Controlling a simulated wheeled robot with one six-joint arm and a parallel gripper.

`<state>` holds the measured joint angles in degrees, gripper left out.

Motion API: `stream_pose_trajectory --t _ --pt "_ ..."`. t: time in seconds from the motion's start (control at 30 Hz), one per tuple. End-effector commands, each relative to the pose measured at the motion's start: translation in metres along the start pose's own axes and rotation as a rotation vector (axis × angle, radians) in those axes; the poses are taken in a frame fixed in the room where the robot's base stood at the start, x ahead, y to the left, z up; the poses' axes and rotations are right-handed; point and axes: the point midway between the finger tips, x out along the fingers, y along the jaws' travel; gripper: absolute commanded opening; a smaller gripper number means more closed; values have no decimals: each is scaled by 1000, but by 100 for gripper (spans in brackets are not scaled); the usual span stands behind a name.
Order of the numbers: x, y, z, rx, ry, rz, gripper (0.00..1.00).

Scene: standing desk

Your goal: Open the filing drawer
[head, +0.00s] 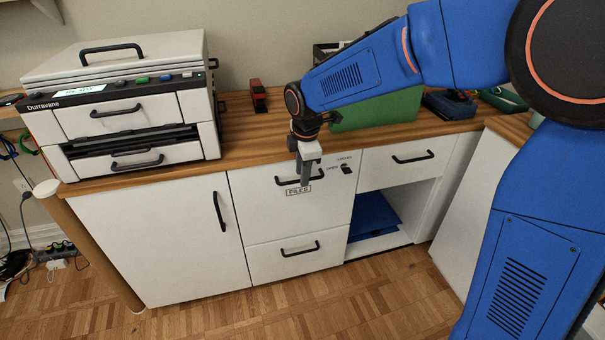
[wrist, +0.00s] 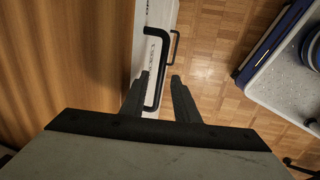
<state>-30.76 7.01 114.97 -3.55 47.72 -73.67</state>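The filing drawer (head: 325,208) is the tall white upper front marked FILES in the head view, and it is closed. Its black bar handle (head: 287,182) is partly hidden behind my gripper (head: 304,180). In the wrist view my gripper (wrist: 160,82) is open, one finger on each side of the drawer handle (wrist: 159,65). The handle bar shows in the gap between the fingers. I cannot tell whether a finger touches it. A small black lock knob (head: 346,169) with OPEN and a second, hard-to-read word sits at the drawer's upper right.
Below is a drawer with a handle (head: 300,249). A cabinet door (head: 170,240) is on the left, a small drawer (head: 400,162) on the right, above an open cubby with a blue folder (head: 374,215). A printer (head: 125,100) stands on the wooden top. The floor (head: 330,305) in front is clear.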

Motion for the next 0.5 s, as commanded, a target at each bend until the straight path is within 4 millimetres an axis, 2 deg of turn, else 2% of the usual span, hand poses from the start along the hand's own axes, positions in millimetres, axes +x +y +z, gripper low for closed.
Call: stream_pose_trajectory --t 0.13,0.4,0.5 --pt "6 0 0 0 0 0 28" --pt "7 0 0 0 0 1 28" --pt "7 0 0 0 0 1 4"
